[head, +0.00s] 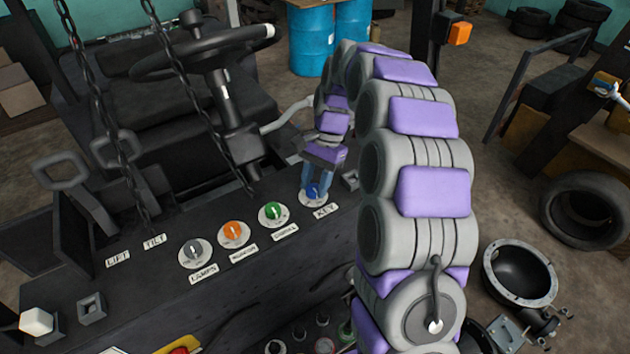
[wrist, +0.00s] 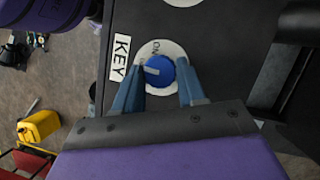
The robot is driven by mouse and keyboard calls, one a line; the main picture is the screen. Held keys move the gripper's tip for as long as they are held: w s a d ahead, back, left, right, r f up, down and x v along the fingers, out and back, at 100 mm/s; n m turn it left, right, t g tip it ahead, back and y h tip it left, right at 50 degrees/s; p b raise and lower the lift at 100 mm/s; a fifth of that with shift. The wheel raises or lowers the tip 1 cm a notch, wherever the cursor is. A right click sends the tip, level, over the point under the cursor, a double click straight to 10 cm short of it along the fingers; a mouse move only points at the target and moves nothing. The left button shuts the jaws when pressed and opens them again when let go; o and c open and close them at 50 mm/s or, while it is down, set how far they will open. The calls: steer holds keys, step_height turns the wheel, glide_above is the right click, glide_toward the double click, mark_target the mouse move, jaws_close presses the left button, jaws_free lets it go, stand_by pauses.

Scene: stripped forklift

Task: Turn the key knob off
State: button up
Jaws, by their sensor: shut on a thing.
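The key knob (wrist: 158,72) is blue with a pale pointer bar and sits on a white round plate marked "ON". The label KEY (wrist: 119,62) is beside it in the wrist view. In the head view the key knob (head: 313,191) is the rightmost in the row, partly hidden by my fingers. My gripper (head: 316,181) comes down from above onto it. In the wrist view my gripper (wrist: 158,84) has one blue finger on each side of the knob, shut on it. The knob's pointer lies roughly crosswise between the fingers.
To the left on the dark console are a green knob (head: 273,213), an orange knob (head: 233,233) and a grey knob (head: 194,253). A steering wheel (head: 206,48) and hanging chains (head: 180,75) stand behind. Tyres (head: 590,210) lie on the floor at right.

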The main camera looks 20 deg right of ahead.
steer(key=shift+c, duration=1.3)
steer(key=shift+w+n, duration=0.1)
steer(key=shift+n, duration=0.4)
steer(key=o, duration=1.1)
steer(key=shift+r, duration=0.1)
